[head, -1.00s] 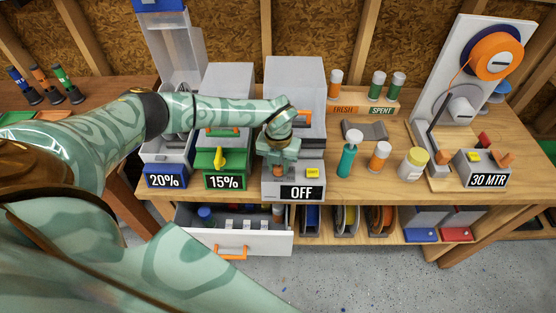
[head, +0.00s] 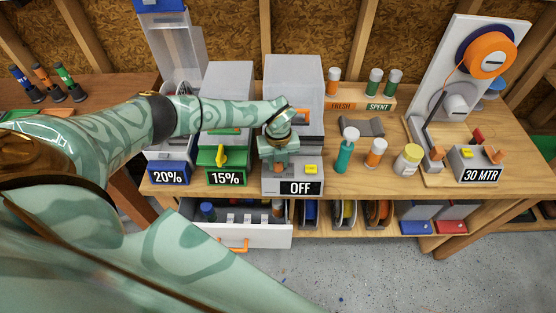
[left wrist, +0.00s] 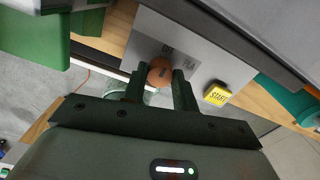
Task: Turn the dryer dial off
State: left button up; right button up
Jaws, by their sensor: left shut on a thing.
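The dryer (head: 294,90) is a grey box on the workbench, with a sloped front panel and a black display (head: 300,188) reading OFF. A yellow START button (left wrist: 217,94) sits on its panel, right of the dial in the left wrist view. The round orange dial (left wrist: 160,71) is between the two dark fingers of my left gripper (left wrist: 168,84), which is shut on it. In the head view my left gripper (head: 278,170) reaches down over the panel and mostly hides the dial. My right gripper is not in view.
Left of the dryer stand units with a green 15% front (head: 226,178) and a blue 20% front (head: 167,174). An open drawer (head: 240,232) juts out below. A teal bottle (head: 344,154) and other containers stand to the right, before a spool stand (head: 462,70).

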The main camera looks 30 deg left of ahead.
aim_at(278, 164)
pick_arm(q)
jog(key=o, duration=1)
jog(key=shift+c, duration=0.2)
notch_tip(278, 164, up, 16)
jog(key=p, duration=0.1)
jog(key=shift+r, duration=0.2)
